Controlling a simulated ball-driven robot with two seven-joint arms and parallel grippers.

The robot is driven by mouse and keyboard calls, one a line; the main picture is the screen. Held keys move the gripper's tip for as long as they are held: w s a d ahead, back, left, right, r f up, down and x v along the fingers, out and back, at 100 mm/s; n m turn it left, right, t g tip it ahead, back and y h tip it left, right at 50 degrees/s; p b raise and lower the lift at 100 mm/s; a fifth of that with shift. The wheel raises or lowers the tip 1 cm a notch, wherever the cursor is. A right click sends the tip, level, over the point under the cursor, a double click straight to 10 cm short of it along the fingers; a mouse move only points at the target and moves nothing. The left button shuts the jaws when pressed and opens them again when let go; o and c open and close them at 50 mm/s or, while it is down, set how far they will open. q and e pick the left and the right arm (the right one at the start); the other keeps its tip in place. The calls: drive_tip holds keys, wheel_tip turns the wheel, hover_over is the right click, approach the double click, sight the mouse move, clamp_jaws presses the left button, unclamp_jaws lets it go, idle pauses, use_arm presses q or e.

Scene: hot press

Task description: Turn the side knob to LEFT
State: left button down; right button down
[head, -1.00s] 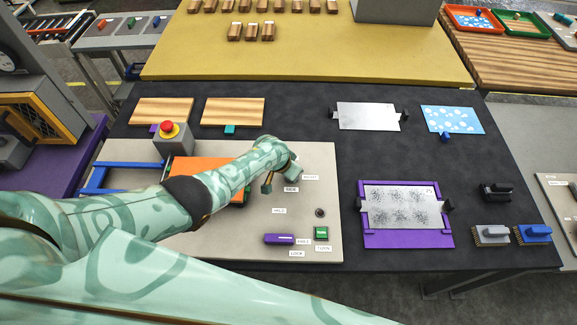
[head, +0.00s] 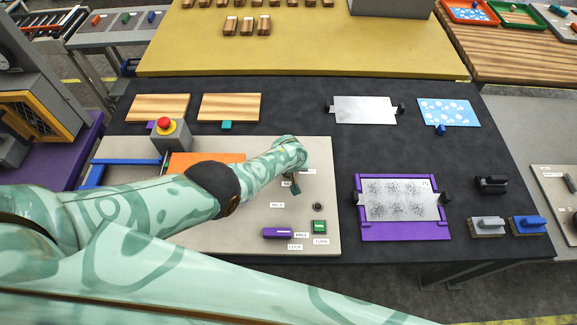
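A beige control panel (head: 215,236) lies on the dark table, with small white labels too small to read surely. My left arm reaches across it from the left. My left gripper (head: 295,188) points down over the panel's right part, beside two labels, mostly hidden by its own wrist. I cannot tell whether its fingers are open or shut, or whether they touch anything. No side knob shows clearly; the wrist and gripper cover that spot. A small dark round part (head: 318,206) stands uncovered to the right of the gripper. My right gripper is not in view.
A red button on a grey box (head: 174,139) stands behind my forearm. A purple bar (head: 277,233) and a green block (head: 319,227) sit at the panel's front right. A purple frame (head: 404,231) with a speckled plate lies further right. Brushes stand at the far right.

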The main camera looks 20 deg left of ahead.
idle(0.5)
use_arm(q)
drive_tip(key=c, duration=1.4)
unclamp_jaws()
drive_tip(key=shift+o, duration=0.2)
